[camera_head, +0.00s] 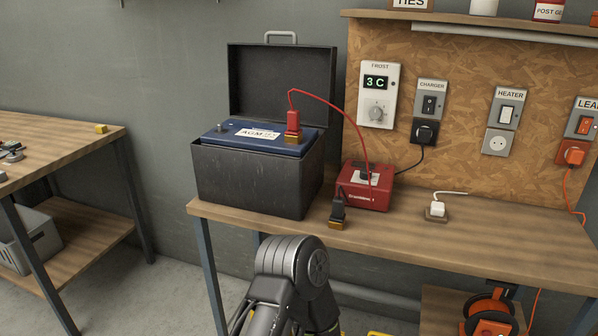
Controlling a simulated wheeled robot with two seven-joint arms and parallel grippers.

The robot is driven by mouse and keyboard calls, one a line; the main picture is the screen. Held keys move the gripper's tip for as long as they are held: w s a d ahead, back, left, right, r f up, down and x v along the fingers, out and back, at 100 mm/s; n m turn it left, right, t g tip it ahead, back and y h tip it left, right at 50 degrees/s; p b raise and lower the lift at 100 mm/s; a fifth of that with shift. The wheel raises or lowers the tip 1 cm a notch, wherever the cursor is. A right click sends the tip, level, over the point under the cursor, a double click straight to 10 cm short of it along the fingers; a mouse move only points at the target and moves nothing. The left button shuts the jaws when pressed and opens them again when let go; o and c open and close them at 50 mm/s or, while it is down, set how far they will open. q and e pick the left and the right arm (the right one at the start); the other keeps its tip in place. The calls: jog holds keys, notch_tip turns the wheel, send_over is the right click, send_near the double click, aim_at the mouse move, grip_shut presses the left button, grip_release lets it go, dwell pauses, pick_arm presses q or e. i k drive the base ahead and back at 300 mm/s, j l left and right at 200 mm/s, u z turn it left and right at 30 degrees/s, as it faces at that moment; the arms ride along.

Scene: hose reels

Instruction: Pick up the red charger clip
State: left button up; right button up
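The red charger clip (293,122) stands upright on the right end of the blue battery (255,137), with brass-coloured jaws at its foot. A red cable arcs from its top to the red charger (366,187) on the bench. The battery sits in a black box (253,182) with its lid open at the back. The black clip (337,211) stands at the bench's front edge beside the charger. One of my arms shows at the bottom centre, in front of the bench and apart from the clip. No gripper fingertips are visible.
The workbench (480,235) holds a white plug (438,208) to the right of the charger. A wall panel (455,150) behind has a thermostat, switches and sockets. The open lid (283,85) rises behind the battery. Another table (60,150) stands at left, past a floor gap.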

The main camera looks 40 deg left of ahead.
aim_at(293, 128)
jog(key=i, duration=0.5)
jog(key=u, duration=1.55)
